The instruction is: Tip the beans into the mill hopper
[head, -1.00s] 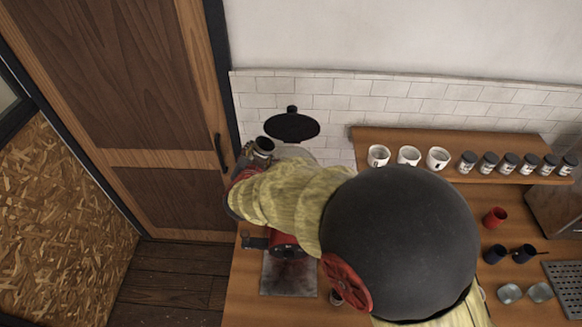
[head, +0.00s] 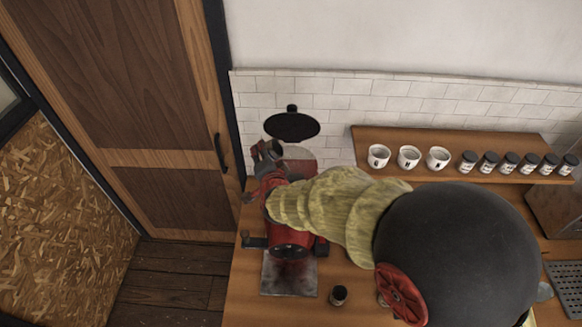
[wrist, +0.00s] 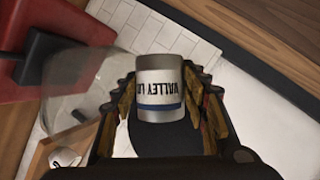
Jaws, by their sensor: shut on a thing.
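The red mill (head: 290,238) stands on the counter, partly behind my arm. Its clear hopper (head: 301,157) is on top, and a black round lid (head: 292,126) shows above it. My gripper (head: 266,170) is at the hopper's left side, shut on a grey tin (head: 269,149). In the wrist view the tin (wrist: 160,88) has a white label with a blue band and sits between both fingers. The beans are not visible.
A shelf (head: 400,140) at the back right carries white cups (head: 408,156) and several dark-lidded jars (head: 488,163). A small dark-topped jar (head: 339,295) stands on the counter (head: 255,305) right of the mill. A door (head: 160,130) is on the left.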

